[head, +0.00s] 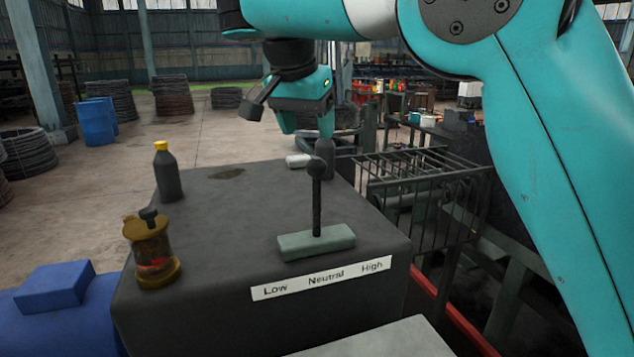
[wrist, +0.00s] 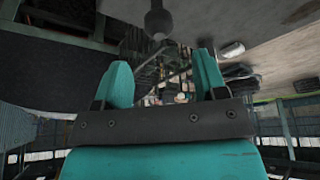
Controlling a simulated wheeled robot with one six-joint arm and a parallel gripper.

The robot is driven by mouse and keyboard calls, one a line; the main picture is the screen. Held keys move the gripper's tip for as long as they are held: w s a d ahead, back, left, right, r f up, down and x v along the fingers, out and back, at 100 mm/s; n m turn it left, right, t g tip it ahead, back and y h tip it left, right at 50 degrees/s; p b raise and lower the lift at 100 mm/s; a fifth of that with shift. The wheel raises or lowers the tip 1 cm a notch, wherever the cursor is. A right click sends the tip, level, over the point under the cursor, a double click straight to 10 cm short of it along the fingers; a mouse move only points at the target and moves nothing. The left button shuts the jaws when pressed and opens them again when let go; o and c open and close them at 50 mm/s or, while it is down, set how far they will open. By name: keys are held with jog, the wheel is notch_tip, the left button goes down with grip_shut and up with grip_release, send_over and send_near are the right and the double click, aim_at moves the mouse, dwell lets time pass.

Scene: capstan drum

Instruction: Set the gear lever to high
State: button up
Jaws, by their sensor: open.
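The gear lever (head: 317,205) is a dark rod with a round black knob (head: 317,167), standing about upright on a grey-green base (head: 316,242). A white label (head: 320,278) in front reads Low, Neutral, High from left to right. The lever is above Neutral. My gripper (head: 305,125) is open and empty, above and beyond the knob in the head view, apart from it. In the wrist view its teal fingers (wrist: 163,80) are spread, and the dark knob (wrist: 160,22) shows beyond them near the top edge.
On the dark housing (head: 230,230) stand a black bottle with a yellow cap (head: 168,172) and a brass-and-glass oiler (head: 152,250) at left. A small white object (head: 297,160) lies behind the lever. A metal cage (head: 425,200) is at right.

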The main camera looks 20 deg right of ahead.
aim_at(316, 158)
jog(key=b+x, duration=0.4)
jog(key=x, duration=0.5)
grip_shut()
jog(key=d+f+y+b, duration=0.1)
jog(key=d+f+b, duration=0.1)
jog(key=d+b, duration=0.5)
jog(key=shift+d, duration=0.8)
jog(key=shift+d+f, duration=0.1)
jog(key=shift+f, duration=0.1)
